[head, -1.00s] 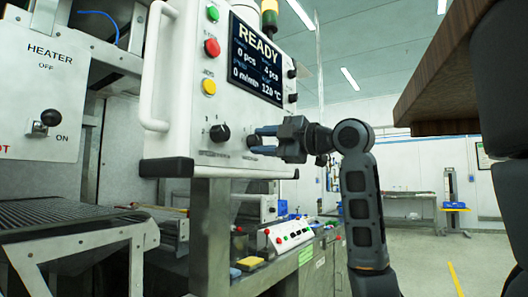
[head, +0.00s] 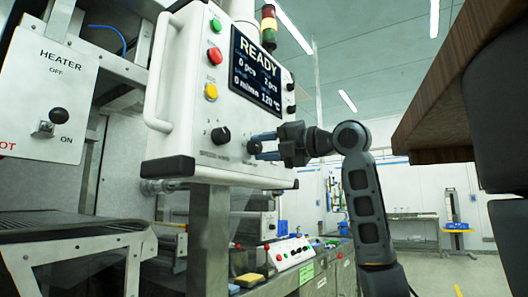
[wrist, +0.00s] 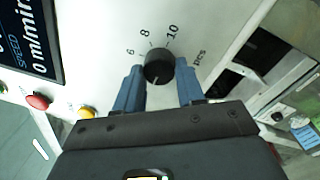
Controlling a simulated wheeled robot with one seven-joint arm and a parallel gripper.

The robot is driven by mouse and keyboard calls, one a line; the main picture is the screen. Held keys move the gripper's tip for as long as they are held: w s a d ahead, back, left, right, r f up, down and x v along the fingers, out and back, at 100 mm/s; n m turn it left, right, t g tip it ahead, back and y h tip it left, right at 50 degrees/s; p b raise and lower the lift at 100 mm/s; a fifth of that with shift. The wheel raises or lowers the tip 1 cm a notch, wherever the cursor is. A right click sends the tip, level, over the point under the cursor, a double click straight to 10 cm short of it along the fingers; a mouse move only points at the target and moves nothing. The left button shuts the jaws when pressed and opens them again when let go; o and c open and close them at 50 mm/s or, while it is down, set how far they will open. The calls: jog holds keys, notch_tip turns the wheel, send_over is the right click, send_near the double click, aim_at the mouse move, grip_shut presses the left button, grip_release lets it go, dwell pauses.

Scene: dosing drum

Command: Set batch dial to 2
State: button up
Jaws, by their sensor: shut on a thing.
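The batch dial (head: 254,147) is a black round knob low on the white control panel (head: 180,150). It also shows in the wrist view (wrist: 158,65), with the marks 6, 8, 10 and "pcs" around it; its lower marks are hidden by my gripper. My gripper (head: 263,147) is shut on the dial, one blue finger on each side. A pale pointer line on the dial faces down toward my gripper. The display (head: 257,71) reads READY, 0 pcs, 2 pcs, 0 m/min and 120 °C.
Another black knob (head: 220,135) sits left of the dial. Green (head: 215,26), red (head: 214,54) and yellow (head: 210,91) buttons line the panel, beside a white handle (head: 160,75). A heater box (head: 45,90) is at left. A wooden edge (head: 440,95) overhangs at upper right.

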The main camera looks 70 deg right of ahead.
jog(key=shift+f+n, duration=0.1)
jog(key=shift+n, duration=0.4)
jog(key=o, duration=1)
jog(key=shift+o, duration=0.2)
jog(key=shift+s, duration=0.1)
jog(key=v, duration=0.7)
jog(key=shift+s, duration=0.3)
